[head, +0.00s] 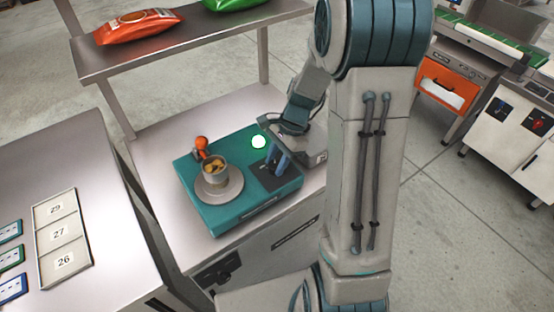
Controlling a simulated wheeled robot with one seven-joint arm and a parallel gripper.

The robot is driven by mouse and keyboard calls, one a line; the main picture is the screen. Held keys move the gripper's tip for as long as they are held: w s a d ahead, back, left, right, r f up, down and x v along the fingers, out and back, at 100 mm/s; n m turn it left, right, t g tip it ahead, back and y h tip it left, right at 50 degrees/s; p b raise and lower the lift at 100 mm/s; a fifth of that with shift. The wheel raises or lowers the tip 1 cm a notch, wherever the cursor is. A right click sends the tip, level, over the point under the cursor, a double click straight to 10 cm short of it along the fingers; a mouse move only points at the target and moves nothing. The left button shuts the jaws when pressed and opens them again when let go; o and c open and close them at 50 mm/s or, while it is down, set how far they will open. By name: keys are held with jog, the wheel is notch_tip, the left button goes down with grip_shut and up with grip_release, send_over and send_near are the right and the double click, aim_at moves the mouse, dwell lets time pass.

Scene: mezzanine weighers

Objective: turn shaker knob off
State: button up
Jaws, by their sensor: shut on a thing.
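A teal shaker unit (215,211) stands on the metal bench below a shelf. A round grey plate on it carries a small metal cup (214,170) with yellowish-brown pieces inside. My gripper (277,167) is at the dark panel (262,178) on the unit's right side. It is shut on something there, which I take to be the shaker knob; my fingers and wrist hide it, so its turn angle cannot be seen.
The shelf (190,40) above the bench holds an orange bag (139,25) and a green bag (235,4). A framed tray (62,238) with number labels lies on the left table. White cabinets (515,128) with knobs stand at the right, beyond open floor.

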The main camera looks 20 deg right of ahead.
jog(key=n, duration=0.2)
jog(key=n+g+h, duration=0.1)
jog(key=n, duration=0.1)
jog(key=n+g, duration=0.1)
jog(key=n, duration=0.2)
jog(key=shift+w+a+h, duration=0.15)
jog(key=shift+w+h, duration=0.1)
jog(key=shift+h, duration=0.05)
jog(key=n+h, duration=0.1)
jog(key=n, duration=0.2)
jog(key=n+g+h, duration=0.1)
jog(key=n, duration=0.2)
jog(key=shift+a+r+n, duration=0.1)
jog(key=shift+a+n, duration=0.05)
jog(key=shift+n, duration=0.15)
jog(key=o, duration=1)
jog(key=shift+c, duration=0.2)
jog(key=shift+h, duration=0.3)
